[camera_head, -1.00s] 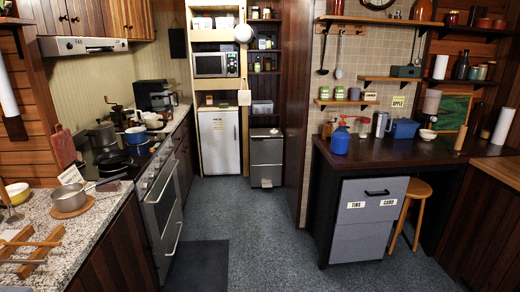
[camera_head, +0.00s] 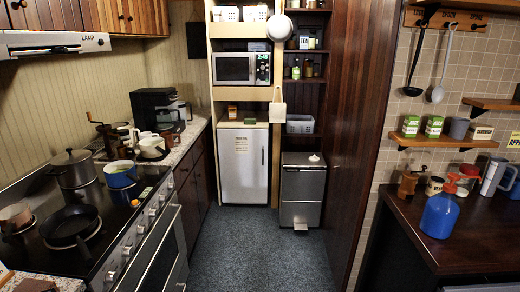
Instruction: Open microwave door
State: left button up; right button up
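The microwave (camera_head: 236,68) stands on a shelf of the cream unit at the far end of the aisle, above a small white fridge. It is silver with a dark window on the left and a control panel with a lit display on the right. Its door looks shut. Neither of my grippers shows in the head view.
The floor aisle (camera_head: 255,245) is clear up to the white fridge (camera_head: 243,163). The stove (camera_head: 95,215) with pans and the left counter border it. A dark counter (camera_head: 460,230) with a blue bottle (camera_head: 440,212) is on the right. A grey bin (camera_head: 302,190) stands beside the fridge.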

aim_at(229, 68)
jog(key=i, duration=2.45)
